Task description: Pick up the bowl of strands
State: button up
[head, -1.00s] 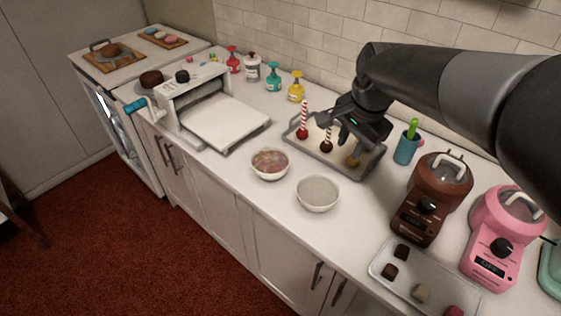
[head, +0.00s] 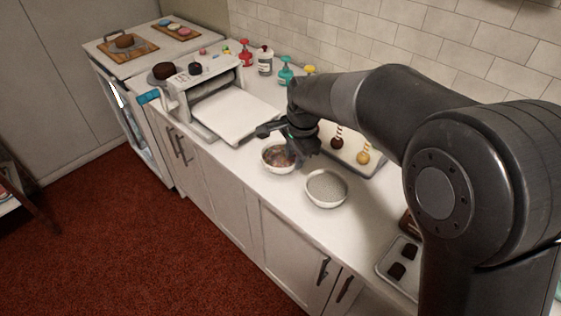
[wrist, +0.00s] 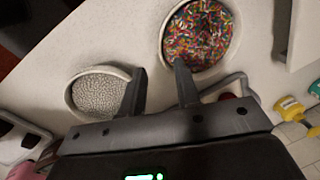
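The bowl of strands (head: 268,158) is a white bowl of multicoloured strands on the counter, partly hidden by my gripper in the head view. In the wrist view the bowl of strands (wrist: 205,35) is at the top, cut by the frame edge, just beyond the right finger. My gripper (wrist: 159,68) is open and empty, its two fingers apart. It is over the counter close to the bowl; I cannot tell whether a finger touches it.
A second white bowl of pale small beads (head: 326,188) stands right of the strands; it also shows in the wrist view (wrist: 98,92) by the left finger. A tray with dipped sticks (head: 350,158) lies behind. A white sheeter machine (head: 235,115) stands to the left.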

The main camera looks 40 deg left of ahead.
aim_at(281, 160)
jog(key=f, duration=0.2)
jog(key=a+f, duration=0.1)
jog(key=f, duration=0.1)
jog(key=shift+w+a+f, duration=0.1)
jog(key=shift+w+f, duration=0.05)
jog(key=shift+f, duration=0.15)
jog(key=shift+c, duration=0.3)
grip_shut()
